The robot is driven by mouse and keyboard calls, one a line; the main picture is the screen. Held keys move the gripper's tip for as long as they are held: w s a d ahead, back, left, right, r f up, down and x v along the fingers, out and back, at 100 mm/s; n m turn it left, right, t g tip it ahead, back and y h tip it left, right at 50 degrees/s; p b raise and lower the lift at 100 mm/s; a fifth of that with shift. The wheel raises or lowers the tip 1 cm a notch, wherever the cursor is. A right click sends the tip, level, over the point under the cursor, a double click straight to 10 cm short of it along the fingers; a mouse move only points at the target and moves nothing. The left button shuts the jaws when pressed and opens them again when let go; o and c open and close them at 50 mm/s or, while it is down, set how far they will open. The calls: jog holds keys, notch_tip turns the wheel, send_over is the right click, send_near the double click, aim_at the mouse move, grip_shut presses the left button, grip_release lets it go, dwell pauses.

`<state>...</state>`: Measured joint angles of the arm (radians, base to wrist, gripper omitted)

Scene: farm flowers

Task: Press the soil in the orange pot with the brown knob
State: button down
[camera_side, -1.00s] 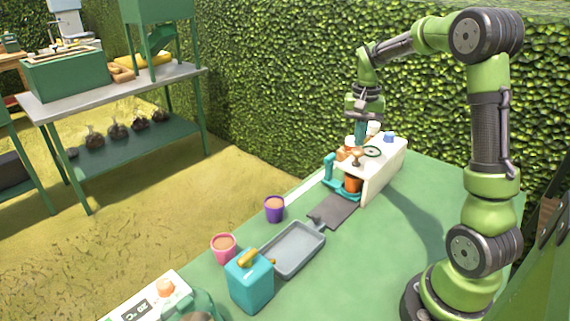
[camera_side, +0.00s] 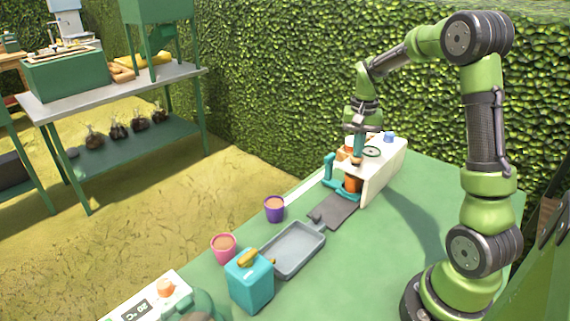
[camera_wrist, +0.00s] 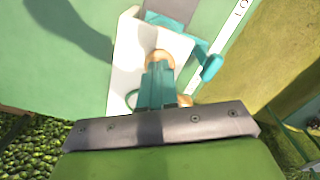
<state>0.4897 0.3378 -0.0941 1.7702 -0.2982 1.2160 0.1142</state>
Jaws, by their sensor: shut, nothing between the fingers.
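The brown knob (camera_side: 356,161) is on top of the white press stand (camera_side: 385,170). My gripper (camera_side: 358,153) is directly above it, teal fingers pointing down and closed together with nothing between them. The fingertips appear to touch the knob's top. In the wrist view the closed fingers (camera_wrist: 160,72) meet the round tan-brown knob (camera_wrist: 160,57). The orange pot (camera_side: 352,184) is beneath the overhanging top of the stand, in a teal holder (camera_side: 340,187). The soil inside the pot is hidden by the stand.
A grey plate (camera_side: 335,209) and grey tray (camera_side: 293,250) lie in front of the stand. Purple (camera_side: 274,209) and pink (camera_side: 224,248) pots and a teal box (camera_side: 250,283) are farther forward. A blue knob (camera_side: 389,138) is on the stand's top. The green table's right side is clear.

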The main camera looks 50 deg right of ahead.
jog(key=shift+r, duration=1.75)
notch_tip(320, 180, up, 6)
dwell(0.6)
jog(key=s+a+n+t+y, duration=0.1)
jog(key=s+a+n+t, duration=0.2)
jog(key=a, duration=0.9)
jog(key=s+a+r+n+t+y, duration=0.1)
jog(key=s+a+n+t, duration=0.3)
jog(key=s+a, duration=0.4)
jog(key=a+n, duration=0.1)
jog(key=a, duration=0.4)
jog(key=shift+a+r, duration=0.15)
jog(key=shift+r, duration=0.1)
